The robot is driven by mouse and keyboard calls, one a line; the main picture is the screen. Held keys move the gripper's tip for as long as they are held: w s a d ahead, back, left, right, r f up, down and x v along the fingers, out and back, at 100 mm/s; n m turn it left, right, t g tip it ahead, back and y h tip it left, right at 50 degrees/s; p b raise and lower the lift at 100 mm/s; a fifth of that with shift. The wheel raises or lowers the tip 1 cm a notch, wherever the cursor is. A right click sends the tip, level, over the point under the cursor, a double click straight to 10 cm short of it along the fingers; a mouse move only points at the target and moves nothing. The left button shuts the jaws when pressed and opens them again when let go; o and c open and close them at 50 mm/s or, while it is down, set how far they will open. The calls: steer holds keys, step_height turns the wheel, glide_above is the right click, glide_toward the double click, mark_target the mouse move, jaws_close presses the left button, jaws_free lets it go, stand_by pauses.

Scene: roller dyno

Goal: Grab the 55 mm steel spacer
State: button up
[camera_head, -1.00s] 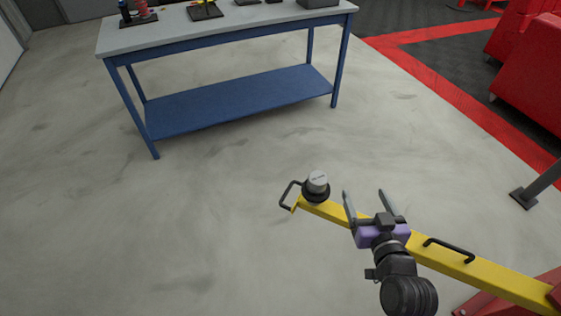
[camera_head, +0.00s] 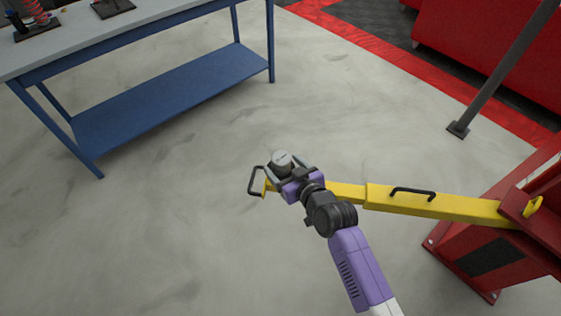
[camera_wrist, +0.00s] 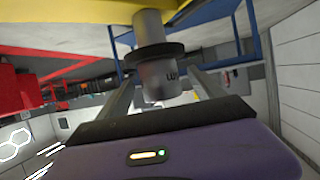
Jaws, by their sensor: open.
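The steel spacer (camera_head: 281,158) is a short grey metal cylinder at the left end of a yellow arm (camera_head: 430,202). In the wrist view the spacer (camera_wrist: 161,78) shows printed lettering, and a dark ring or pad (camera_wrist: 155,55) surrounds it. My gripper (camera_head: 283,168) is at the spacer with its fingers apart. In the wrist view the fingers of my gripper (camera_wrist: 165,90) lie on either side of the spacer. I cannot tell whether either finger touches it. The gripper body hides part of the yellow arm's end.
Another handle (camera_head: 412,192) is farther right. The arm joins a red base (camera_head: 480,245). A blue workbench (camera_head: 150,100) stands at upper left. The floor between is clear.

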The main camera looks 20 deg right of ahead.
steer(key=shift+x, duration=1.15)
steer(key=c, duration=1.6)
steer(key=shift+r, duration=0.1)
jaws_close()
